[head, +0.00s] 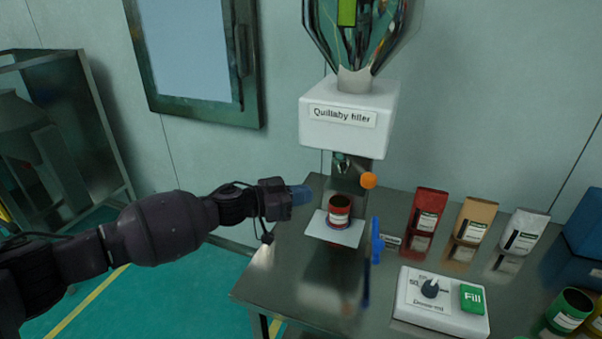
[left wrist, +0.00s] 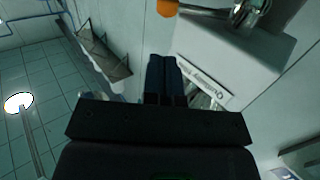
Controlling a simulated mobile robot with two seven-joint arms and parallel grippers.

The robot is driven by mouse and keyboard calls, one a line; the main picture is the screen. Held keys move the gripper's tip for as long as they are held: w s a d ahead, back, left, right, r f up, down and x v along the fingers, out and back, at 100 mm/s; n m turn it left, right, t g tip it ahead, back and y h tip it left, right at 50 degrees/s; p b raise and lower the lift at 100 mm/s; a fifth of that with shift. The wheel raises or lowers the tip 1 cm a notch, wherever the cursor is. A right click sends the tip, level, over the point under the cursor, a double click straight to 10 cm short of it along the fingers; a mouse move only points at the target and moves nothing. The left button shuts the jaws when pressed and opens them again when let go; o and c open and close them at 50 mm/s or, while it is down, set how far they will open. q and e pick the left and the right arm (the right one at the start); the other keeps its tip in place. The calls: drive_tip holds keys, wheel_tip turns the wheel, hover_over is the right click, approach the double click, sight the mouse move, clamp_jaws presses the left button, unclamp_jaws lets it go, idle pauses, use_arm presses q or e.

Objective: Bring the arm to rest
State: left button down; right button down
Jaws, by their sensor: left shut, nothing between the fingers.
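My left arm comes in from the left in the head view, with its gripper (head: 301,195) held out beside the filler, left of the red can. The gripper is shut and empty, apart from the can and the filler. In the left wrist view its dark blue fingers (left wrist: 165,78) lie together with nothing between them. My right gripper is not in view.
The Quillaby filler (head: 345,119) stands on a metal table (head: 300,275); a red can (head: 340,211) sits on its white plate. An orange knob (head: 368,180) juts out. Several bags, such as the red one (head: 426,215), and a control box (head: 440,312) are at right.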

use_arm(q)
wheel_tip(320, 180, up, 6)
drive_tip(key=d+m+t, duration=0.1)
drive_tip(key=m+t, duration=0.2)
drive_tip(key=t, duration=0.2)
drive_tip(key=s+a+f+n+t+y, duration=0.3)
drive_tip(key=s+a+f+n+y, duration=0.35)
drive_tip(key=a+f, duration=0.4)
drive_tip(key=s+a+f+n+t+y, duration=0.2)
drive_tip(key=s+a+f+n+y, duration=0.4)
drive_tip(key=s+a+f, duration=0.45)
drive_tip(key=s+a+f+n+g+y, duration=0.2)
drive_tip(key=s+a+f, duration=0.3)
drive_tip(key=s, duration=0.3)
drive_tip(key=s+a+f+n+g+y, duration=0.1)
drive_tip(key=s+a+f+n+y, duration=0.1)
drive_tip(key=s+a+f, duration=0.2)
drive_tip(key=s+f+b, duration=0.1)
drive_tip(key=s+f, duration=0.2)
drive_tip(key=shift+s+a+g, duration=0.35)
drive_tip(key=shift+s+g, duration=0.05)
